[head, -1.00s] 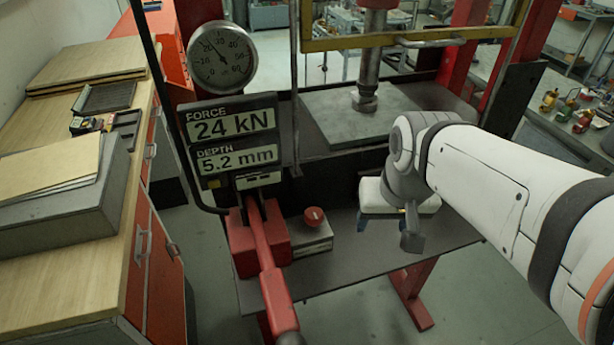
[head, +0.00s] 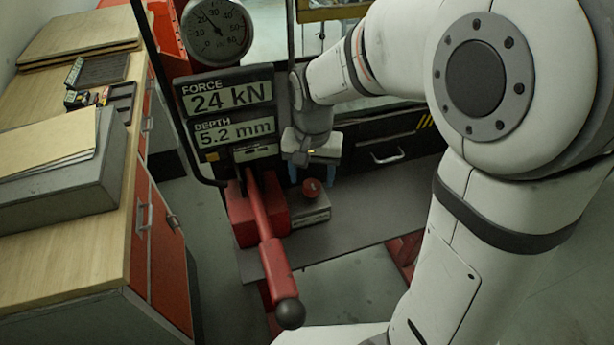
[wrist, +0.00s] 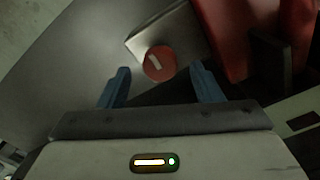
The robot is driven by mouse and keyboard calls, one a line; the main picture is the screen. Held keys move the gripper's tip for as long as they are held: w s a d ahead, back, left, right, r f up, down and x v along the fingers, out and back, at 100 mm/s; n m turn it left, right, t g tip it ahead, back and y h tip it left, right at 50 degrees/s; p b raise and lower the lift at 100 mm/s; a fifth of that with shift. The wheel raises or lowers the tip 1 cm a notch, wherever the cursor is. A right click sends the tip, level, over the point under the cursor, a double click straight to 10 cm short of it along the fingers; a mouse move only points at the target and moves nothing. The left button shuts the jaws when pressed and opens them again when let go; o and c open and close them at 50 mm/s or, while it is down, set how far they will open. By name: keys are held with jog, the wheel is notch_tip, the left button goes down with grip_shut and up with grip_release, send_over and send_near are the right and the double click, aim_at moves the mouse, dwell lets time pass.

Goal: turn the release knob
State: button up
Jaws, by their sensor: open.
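The release knob (head: 312,188) is a small red round knob on top of a grey metal block (head: 313,213), beside the red pump base. In the wrist view the knob (wrist: 159,63) shows a pale bar mark on its face and lies ahead of the gap between my fingers. My gripper (head: 311,178) is open, with blue fingers pointing down close to the knob from behind. In the wrist view the two fingers (wrist: 161,86) stand apart, one to each side of the knob's line, with nothing between them. Whether a finger touches the knob cannot be told.
A red pump lever (head: 268,232) with a black ball end slants forward just left of the knob. The force and depth display (head: 228,110) reads 24 kN and 5.2 mm, under a round gauge (head: 216,30). The grey shelf (head: 365,205) is clear to the right.

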aim_at(311, 187)
jog(key=shift+f, duration=1.2)
